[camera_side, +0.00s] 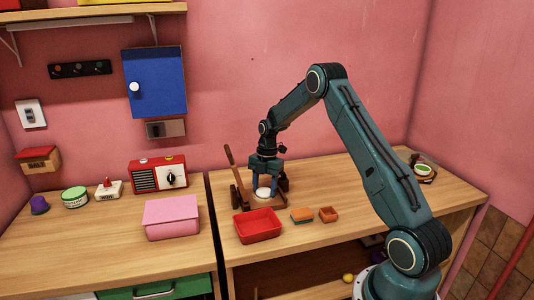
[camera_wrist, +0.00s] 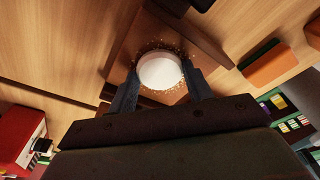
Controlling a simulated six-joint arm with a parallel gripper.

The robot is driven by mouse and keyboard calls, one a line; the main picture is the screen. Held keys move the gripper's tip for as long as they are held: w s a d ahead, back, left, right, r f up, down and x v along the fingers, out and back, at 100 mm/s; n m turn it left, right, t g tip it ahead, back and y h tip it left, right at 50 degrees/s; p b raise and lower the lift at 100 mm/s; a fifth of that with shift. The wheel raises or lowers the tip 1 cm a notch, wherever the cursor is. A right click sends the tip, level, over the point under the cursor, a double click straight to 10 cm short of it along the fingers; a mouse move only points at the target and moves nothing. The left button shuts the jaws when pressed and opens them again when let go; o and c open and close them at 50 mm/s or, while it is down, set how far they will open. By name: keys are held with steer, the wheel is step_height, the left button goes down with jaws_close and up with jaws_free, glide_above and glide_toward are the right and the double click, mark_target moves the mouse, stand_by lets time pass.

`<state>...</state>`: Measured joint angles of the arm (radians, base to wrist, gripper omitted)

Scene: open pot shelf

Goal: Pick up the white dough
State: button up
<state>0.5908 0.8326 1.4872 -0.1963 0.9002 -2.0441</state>
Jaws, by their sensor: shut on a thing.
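The white dough (camera_side: 263,192) is a small round white piece low between the fingers of my gripper (camera_side: 266,186) in the side view. In the wrist view the dough (camera_wrist: 160,71) is a white disc between the two fingertips (camera_wrist: 161,84), with brown crumbs around it. My gripper is shut on the dough, one finger on each side. A brown wooden board (camera_wrist: 135,38) lies under or just below it. I cannot tell whether the dough touches the board.
A red tray (camera_side: 257,226) stands in front of the board. A sponge (camera_side: 302,215) and a small orange box (camera_side: 328,214) sit to its right. A wooden handle (camera_side: 229,155) rises at the left of my gripper. The right of the table is mostly clear.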

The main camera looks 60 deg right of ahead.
mark_target(265, 191)
step_height(265, 191, up, 20)
stand_by(1.0)
